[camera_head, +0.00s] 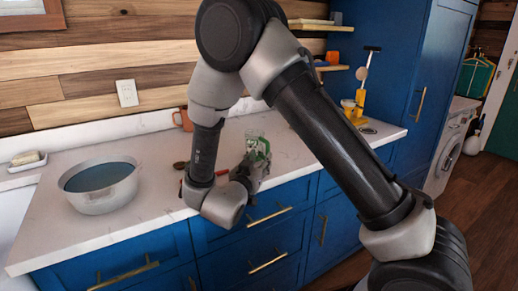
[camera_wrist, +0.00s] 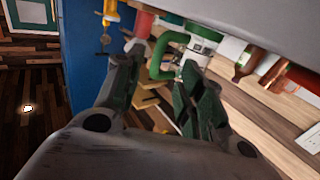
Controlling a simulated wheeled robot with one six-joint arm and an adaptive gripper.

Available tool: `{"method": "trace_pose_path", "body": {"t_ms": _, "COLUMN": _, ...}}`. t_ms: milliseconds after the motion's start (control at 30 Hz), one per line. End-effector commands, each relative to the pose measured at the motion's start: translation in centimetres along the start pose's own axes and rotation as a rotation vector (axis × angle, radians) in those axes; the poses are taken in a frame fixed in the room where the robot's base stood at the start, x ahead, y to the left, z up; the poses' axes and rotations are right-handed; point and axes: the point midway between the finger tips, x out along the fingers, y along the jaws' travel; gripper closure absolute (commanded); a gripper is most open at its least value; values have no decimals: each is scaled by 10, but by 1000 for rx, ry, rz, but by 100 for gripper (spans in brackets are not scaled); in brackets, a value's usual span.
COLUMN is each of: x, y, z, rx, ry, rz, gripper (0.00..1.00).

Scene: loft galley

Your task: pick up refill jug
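The refill jug (camera_head: 255,146) is a clear jug with a green handle, standing on the white counter beyond my wrist. It also shows in the wrist view (camera_wrist: 206,34), with its green handle (camera_wrist: 170,46) at my fingertips. My gripper (camera_head: 250,172) is at the handle side of the jug, low over the counter. In the wrist view my gripper (camera_wrist: 163,72) has its fingers spread apart, with part of the handle in or just beyond the gap. I cannot tell whether a finger touches it. My gripper hides the jug's lower part in the head view.
A grey pot (camera_head: 100,190) with bluish contents stands on the counter (camera_head: 150,220) at left. A terracotta mug (camera_head: 184,119) is by the wall. A yellow stand (camera_head: 354,108) is at the counter's right end. Brown bottles (camera_wrist: 248,64) show beside the jug. Blue drawers (camera_head: 255,255) are below.

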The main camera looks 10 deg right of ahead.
Motion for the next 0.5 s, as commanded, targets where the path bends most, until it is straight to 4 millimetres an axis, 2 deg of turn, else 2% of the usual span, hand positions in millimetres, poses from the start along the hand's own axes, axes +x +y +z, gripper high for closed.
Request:
{"method": "trace_pose_path", "body": {"t_ms": 300, "x": 48, "y": 5, "z": 0, "rx": 2, "ry": -2, "rz": 1, "gripper": 61}}
{"method": "trace_pose_path", "body": {"t_ms": 500, "x": 56, "y": 4, "z": 0, "rx": 1, "ry": -3, "rz": -2, "gripper": 61}}
